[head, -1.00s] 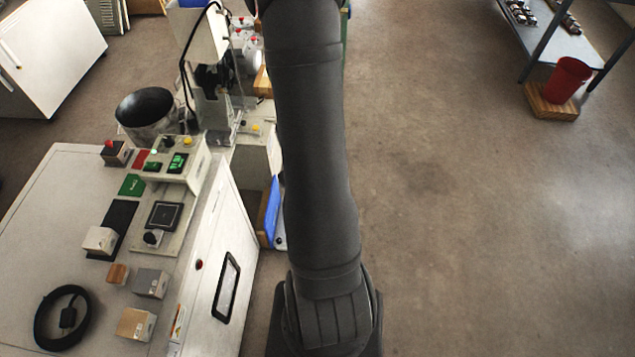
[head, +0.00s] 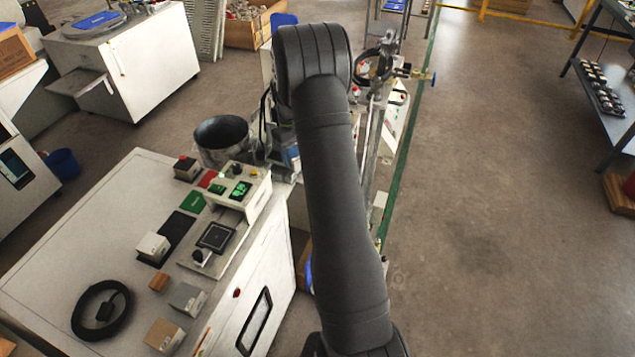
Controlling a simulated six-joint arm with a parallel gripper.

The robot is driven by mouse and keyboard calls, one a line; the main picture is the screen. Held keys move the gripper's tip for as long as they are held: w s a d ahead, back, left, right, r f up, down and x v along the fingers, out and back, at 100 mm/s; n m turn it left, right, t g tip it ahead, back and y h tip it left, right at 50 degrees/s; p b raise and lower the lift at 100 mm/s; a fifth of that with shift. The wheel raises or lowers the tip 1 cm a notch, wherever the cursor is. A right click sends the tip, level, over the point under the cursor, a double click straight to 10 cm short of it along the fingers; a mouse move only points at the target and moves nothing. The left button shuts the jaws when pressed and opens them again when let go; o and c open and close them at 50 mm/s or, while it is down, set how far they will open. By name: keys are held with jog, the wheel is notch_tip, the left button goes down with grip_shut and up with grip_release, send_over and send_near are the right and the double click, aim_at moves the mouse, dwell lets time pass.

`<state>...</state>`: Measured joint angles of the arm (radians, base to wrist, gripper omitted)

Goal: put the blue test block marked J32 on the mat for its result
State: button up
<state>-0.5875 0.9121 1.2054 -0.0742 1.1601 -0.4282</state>
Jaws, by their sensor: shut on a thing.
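In the head view a green mat (head: 192,201) and a small red mat (head: 207,178) lie on the white bench, left of a device with a lit green display (head: 240,191). A black mat (head: 180,228) lies nearer, with a white block (head: 153,246) on its near end. A black square plate (head: 215,236) sits in front of the display. I cannot make out a blue block or the marking J32. My dark arm runs up the middle of the view. My gripper is not in view, nor is anything it holds.
Brown (head: 158,282), grey (head: 187,298) and tan (head: 163,336) blocks stand near the bench front, right of a black cable coil (head: 101,310). A dark box with a red button (head: 186,168) and a dark round bin (head: 221,140) stand farther back. Open floor lies to the right.

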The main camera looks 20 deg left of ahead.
jog(key=w+a+r+n, duration=0.1)
jog(key=a+r+n, duration=0.1)
jog(key=a+r, duration=0.5)
jog(key=w+a+r+n, duration=0.1)
jog(key=a+r+n, duration=0.15)
jog(key=a, duration=0.85)
jog(key=n+t+y, duration=0.2)
jog(key=n+t, duration=0.1)
jog(key=n, duration=1.7)
send_over(197, 200)
notch_tip(197, 200, down, 10)
jog(key=shift+m, duration=0.25)
jog(key=shift+s+f, duration=0.2)
jog(key=shift+f, duration=1.3)
jog(key=shift+s+f, duration=0.15)
jog(key=shift+f, duration=1.35)
jog(key=shift+f, duration=0.3)
jog(key=o, duration=1.7)
